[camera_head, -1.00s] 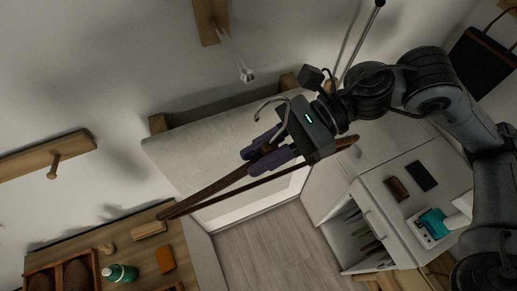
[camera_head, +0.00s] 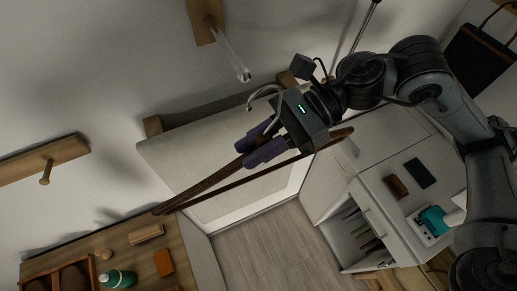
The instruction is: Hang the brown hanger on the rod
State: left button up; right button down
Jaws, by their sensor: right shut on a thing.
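The brown hanger (camera_head: 215,182) has dark wooden arms and a curved metal hook (camera_head: 250,97). My right gripper (camera_head: 250,148) is shut on the hanger near its neck and holds it in the air, tilted, with the hook toward the top of the picture. A short pale rod (camera_head: 228,52) sticks out from a wooden wall mount (camera_head: 203,22). Its tip is just above the hook in the picture and appears apart from it; depth is hard to judge. Another thin metal rod (camera_head: 362,32) shows at upper right behind my right arm. My left gripper is not in view.
A wooden wall rail with a peg (camera_head: 46,175) is at left. A wooden surface at lower left holds a green bottle (camera_head: 118,279) and an orange block (camera_head: 163,262). A white cabinet (camera_head: 370,210) stands at lower right. A dark bag (camera_head: 478,55) hangs at upper right.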

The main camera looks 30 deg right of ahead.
jog(key=w+d+f, duration=0.1)
jog(key=w, duration=1)
jog(key=shift+w+d+f+b, duration=0.2)
jog(key=shift+w+f+b, duration=0.1)
jog(key=shift+w+b, duration=0.1)
dwell(0.4)
dwell(0.6)
jog(key=shift+f+b, duration=0.35)
jog(key=shift+b, duration=0.15)
dwell(0.4)
jog(key=c, duration=0.9)
grip_release()
